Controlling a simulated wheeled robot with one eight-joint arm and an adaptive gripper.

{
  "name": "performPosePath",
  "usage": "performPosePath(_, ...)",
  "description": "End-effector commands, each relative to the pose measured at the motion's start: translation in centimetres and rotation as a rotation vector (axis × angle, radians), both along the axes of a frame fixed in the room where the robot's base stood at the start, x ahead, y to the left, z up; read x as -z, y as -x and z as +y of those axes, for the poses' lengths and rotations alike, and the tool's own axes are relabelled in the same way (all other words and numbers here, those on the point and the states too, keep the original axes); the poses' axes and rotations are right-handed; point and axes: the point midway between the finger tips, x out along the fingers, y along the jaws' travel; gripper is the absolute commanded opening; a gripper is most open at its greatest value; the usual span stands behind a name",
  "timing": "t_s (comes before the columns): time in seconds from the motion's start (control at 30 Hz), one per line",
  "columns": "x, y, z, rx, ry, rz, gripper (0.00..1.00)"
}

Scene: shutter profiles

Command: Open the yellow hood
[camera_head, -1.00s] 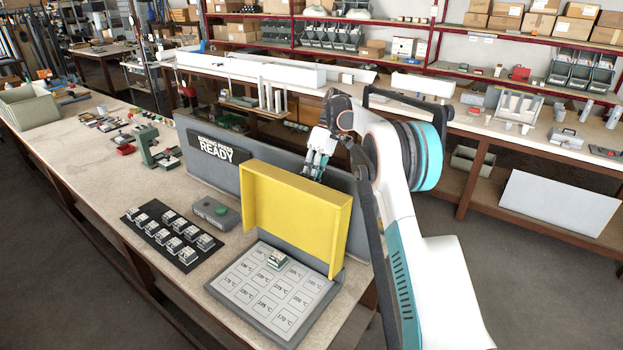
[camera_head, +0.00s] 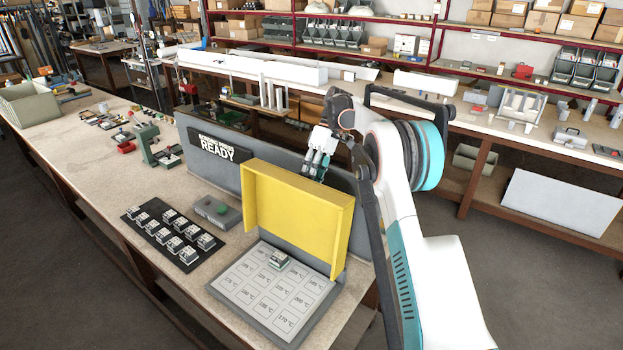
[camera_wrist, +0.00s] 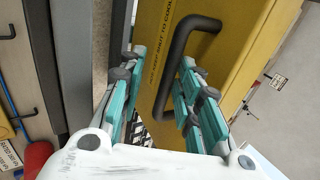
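The yellow hood (camera_head: 292,215) stands raised, nearly upright, at the back of the grey plate (camera_head: 268,285). Its hollow side faces the plate. My gripper (camera_head: 318,165) is behind the hood's top edge. In the wrist view, my gripper (camera_wrist: 164,60) has its teal fingers apart. The hood's outer face (camera_wrist: 225,50) carries a black bar handle (camera_wrist: 176,60). The handle bar lies between the fingers, closer to the right one; I cannot tell whether they touch.
A grey panel with a READY sign (camera_head: 220,149) runs behind the hood. A small block (camera_head: 279,260) rests on the plate. A green-button box (camera_head: 215,211) and a black mat with several blocks (camera_head: 187,262) are to the left. A green press (camera_head: 150,143) stands farther back.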

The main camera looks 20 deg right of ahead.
Motion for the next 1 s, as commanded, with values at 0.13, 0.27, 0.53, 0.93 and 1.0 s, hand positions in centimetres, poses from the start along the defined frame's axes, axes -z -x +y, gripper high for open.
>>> performPosePath(0.13, -1.7, 0.0, 0.0, 0.0, 0.0, 0.0, 0.31)
performPosePath(0.27, -4.1, 0.0, 0.0, 0.0, 0.0, 0.0, 0.31)
performPosePath(0.53, -8.4, -0.1, 0.0, 0.001, 0.001, 0.0, 0.31)
performPosePath(0.93, -9.8, -0.1, 0.0, 0.001, 0.001, 0.0, 0.31)
performPosePath(1.0, -9.8, -0.1, 0.0, 0.001, 0.001, 0.0, 0.31)
